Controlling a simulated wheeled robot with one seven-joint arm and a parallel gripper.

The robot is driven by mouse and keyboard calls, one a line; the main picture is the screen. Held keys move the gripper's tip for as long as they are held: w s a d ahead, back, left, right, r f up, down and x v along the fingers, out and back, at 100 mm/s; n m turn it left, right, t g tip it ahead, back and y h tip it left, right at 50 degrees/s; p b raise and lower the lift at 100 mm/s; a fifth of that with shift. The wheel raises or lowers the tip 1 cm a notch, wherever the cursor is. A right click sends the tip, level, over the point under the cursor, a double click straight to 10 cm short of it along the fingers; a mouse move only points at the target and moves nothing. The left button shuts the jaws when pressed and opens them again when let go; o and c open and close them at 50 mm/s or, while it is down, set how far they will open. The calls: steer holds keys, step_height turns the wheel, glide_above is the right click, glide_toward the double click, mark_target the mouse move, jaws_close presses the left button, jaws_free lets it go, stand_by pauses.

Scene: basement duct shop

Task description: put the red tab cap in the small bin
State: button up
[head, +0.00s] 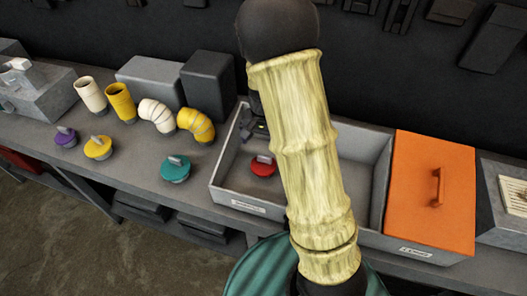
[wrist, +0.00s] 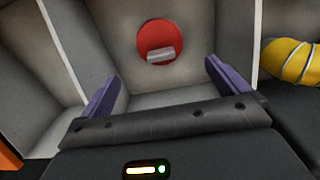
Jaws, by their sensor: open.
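The red tab cap (head: 263,166) lies on the floor of a grey open bin (head: 226,168), left of my arm in the head view. In the wrist view the red cap (wrist: 158,36) shows its pale grey tab and sits beyond my fingertips, centred between them. My gripper (wrist: 163,82) is open, with two purple fingers apart and nothing between them. In the head view my gripper is mostly hidden behind my arm, above the bin. An orange lid (head: 420,185) with a handle covers the section at the right. The bin labels are too small to read.
Purple (head: 66,138), yellow (head: 98,147) and teal (head: 176,168) caps stand on the bench (head: 130,172) at the left. Several white and yellow duct pieces and grey boxes stand behind them. A grey wall (wrist: 62,50) runs left of the cap in the wrist view.

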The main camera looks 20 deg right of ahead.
steer(key=shift+r, duration=0.5)
steer(key=shift+r, duration=0.1)
steer(key=s+r+n+t, duration=0.1)
steer(key=s+r+n, duration=0.2)
steer(key=s, duration=0.4)
steer(key=s+r+n+t, duration=0.1)
steer(key=s+r+n, duration=0.2)
steer(key=s, duration=0.3)
steer(key=shift+s+a+r+n+t, duration=0.3)
steer(key=shift+s+r+n, duration=0.05)
steer(key=shift+r+n, duration=0.1)
